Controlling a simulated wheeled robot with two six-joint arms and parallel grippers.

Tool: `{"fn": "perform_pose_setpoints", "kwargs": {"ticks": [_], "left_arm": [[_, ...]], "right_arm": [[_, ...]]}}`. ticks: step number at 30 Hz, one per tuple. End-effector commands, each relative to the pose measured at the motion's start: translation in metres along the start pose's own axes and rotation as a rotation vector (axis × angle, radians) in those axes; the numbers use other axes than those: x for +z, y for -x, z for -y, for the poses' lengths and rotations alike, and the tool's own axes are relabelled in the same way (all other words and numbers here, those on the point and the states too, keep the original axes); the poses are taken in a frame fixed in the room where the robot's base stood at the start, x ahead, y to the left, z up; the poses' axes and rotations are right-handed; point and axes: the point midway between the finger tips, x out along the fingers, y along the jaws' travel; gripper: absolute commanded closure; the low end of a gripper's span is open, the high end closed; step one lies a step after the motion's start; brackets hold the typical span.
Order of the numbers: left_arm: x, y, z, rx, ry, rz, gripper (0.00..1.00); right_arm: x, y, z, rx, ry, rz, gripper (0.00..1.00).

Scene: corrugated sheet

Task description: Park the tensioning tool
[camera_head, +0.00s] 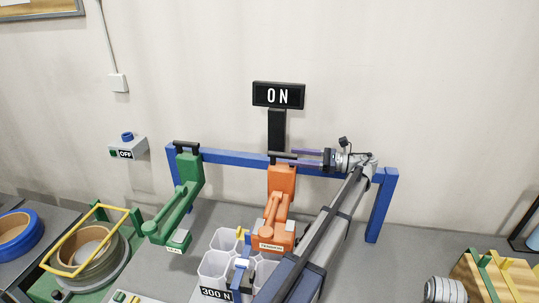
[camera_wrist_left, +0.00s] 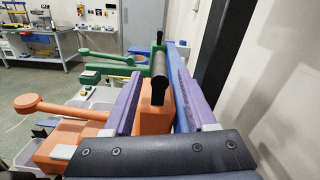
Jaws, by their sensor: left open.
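The orange tool (camera_head: 281,205), which I take to be the tensioning tool, stands upright at the blue rail (camera_head: 235,158), with a label low on its front. It also shows in the left wrist view (camera_wrist_left: 82,130), with its black top handle (camera_wrist_left: 158,75) between my fingers. My left gripper (camera_head: 280,158) comes from the right at handle height; its two purple fingers are open on either side of the handle. I cannot tell whether they touch it. A green tool (camera_head: 185,195) stands at the rail further left. My right gripper is not in view.
A wall box (camera_head: 127,146) reads OFF. The table right of my arm has free room.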

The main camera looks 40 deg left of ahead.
Motion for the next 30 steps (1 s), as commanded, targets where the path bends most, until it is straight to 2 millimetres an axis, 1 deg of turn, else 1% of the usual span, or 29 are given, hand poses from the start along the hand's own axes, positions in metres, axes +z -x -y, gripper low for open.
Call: {"fn": "perform_pose_setpoints", "kwargs": {"ticks": [2, 5, 12, 18, 24, 30], "left_arm": [[0.0, -0.001, 0.0, 0.001, 0.0, 0.0, 0.43], [0.0, -0.009, -0.001, 0.002, 0.0, 0.0, 0.43], [0.0, -0.046, -0.002, 0.003, 0.0, 0.0, 0.43], [0.0, -0.069, -0.001, 0.002, 0.0, -0.001, 0.43], [0.0, -0.078, 0.0, 0.0, 0.0, -0.001, 0.43], [0.0, -0.078, 0.0, 0.0, 0.0, -0.001, 0.43]], "right_arm": [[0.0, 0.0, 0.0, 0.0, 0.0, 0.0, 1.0], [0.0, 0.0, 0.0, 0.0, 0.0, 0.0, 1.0], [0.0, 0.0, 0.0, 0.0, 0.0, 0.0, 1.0], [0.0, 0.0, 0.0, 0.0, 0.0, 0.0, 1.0], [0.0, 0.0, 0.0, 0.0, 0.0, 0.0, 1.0], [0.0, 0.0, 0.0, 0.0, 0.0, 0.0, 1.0]]}}
